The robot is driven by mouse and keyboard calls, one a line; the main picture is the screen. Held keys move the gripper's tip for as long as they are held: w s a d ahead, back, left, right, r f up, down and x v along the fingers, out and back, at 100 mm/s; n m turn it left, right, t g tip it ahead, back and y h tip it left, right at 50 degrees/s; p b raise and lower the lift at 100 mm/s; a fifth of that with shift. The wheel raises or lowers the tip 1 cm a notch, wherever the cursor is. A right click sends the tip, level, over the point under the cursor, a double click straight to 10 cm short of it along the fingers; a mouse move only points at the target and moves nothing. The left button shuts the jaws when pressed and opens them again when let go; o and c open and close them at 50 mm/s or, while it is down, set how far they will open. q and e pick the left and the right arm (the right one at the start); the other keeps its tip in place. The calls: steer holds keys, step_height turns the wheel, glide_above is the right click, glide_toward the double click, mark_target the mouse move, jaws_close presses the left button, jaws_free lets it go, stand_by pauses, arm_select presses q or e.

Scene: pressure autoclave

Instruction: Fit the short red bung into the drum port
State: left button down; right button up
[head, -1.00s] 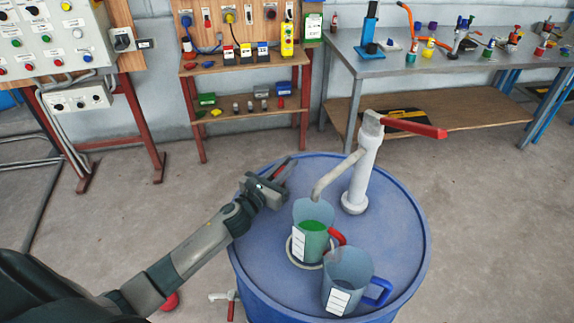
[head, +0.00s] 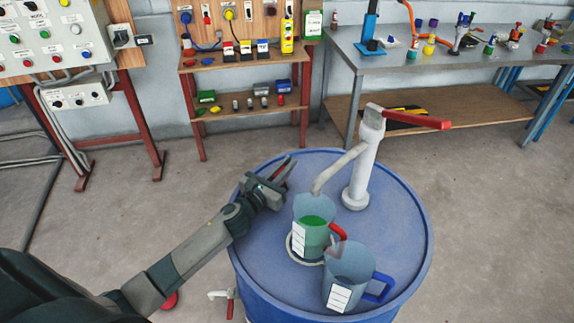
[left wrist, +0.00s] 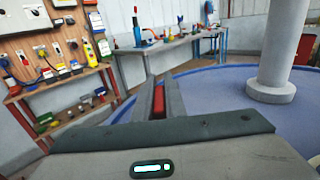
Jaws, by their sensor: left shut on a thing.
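My left gripper (head: 284,169) is above the far left part of the blue drum's top (head: 385,235). In the left wrist view its two fingers are shut on a red piece (left wrist: 158,101), which looks like the short red bung. The fingers hide much of it, and its length is hard to tell. A pale ring (head: 291,254) lies on the drum top around the base of the jug of green liquid (head: 313,232). I cannot tell whether this ring is the drum port; no open port shows clearly. My right gripper is not in view.
A white pump (head: 364,165) with a red handle stands on the drum, its spout over the green jug. A jug with a blue handle (head: 350,272) stands at the front. A red-handled tap (head: 229,304) shows low at left. A workbench (head: 440,52) stands behind.

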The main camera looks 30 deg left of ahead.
arm_select(q)
steer(key=shift+f+b, duration=0.5)
steer(key=shift+f, duration=0.15)
steer(key=c, duration=1.7)
jaws_free()
steer(key=shift+c, duration=0.2)
steer(key=shift+s, duration=0.1)
